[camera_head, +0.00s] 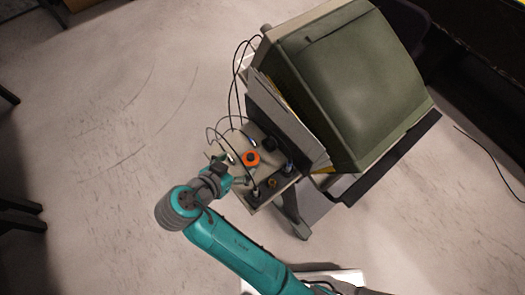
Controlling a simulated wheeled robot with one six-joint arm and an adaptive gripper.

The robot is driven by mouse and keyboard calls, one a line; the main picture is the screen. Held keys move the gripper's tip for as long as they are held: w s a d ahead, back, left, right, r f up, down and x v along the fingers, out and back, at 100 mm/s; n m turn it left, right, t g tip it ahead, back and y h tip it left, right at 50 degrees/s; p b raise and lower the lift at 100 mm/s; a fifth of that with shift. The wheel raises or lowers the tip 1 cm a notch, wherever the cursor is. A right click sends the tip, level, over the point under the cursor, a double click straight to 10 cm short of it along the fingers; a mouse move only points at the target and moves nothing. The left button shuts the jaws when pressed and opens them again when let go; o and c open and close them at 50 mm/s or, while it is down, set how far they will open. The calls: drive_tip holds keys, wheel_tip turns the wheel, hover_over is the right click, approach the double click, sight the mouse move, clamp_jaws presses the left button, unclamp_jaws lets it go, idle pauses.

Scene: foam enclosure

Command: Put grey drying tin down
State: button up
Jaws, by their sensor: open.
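My teal and grey arm reaches up from the bottom of the head view to a small cart. My gripper (225,163) is open at the near left edge of the cart's equipment shelf (240,143). It is small in the picture and partly mixed with the parts behind it. I cannot make out a grey drying tin for certain. Whether any small item at the fingertips is the tin, or touches them, I cannot tell.
An orange round part (251,158) and several small dark parts sit on the shelf. Black cables (233,85) loop at its left. A large green-grey enclosure (345,80) stands behind a tilted panel (290,120). The pale floor (90,120) at left is clear.

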sight(250, 157)
drive_tip(key=shift+s, duration=0.1)
drive_tip(key=shift+d+f, duration=0.1)
drive_tip(key=shift+f, duration=0.05)
drive_tip(key=x, duration=1)
drive_tip(key=shift+w+d, duration=0.15)
drive_tip(key=shift+w, duration=0.1)
drive_tip(key=c, duration=1.4)
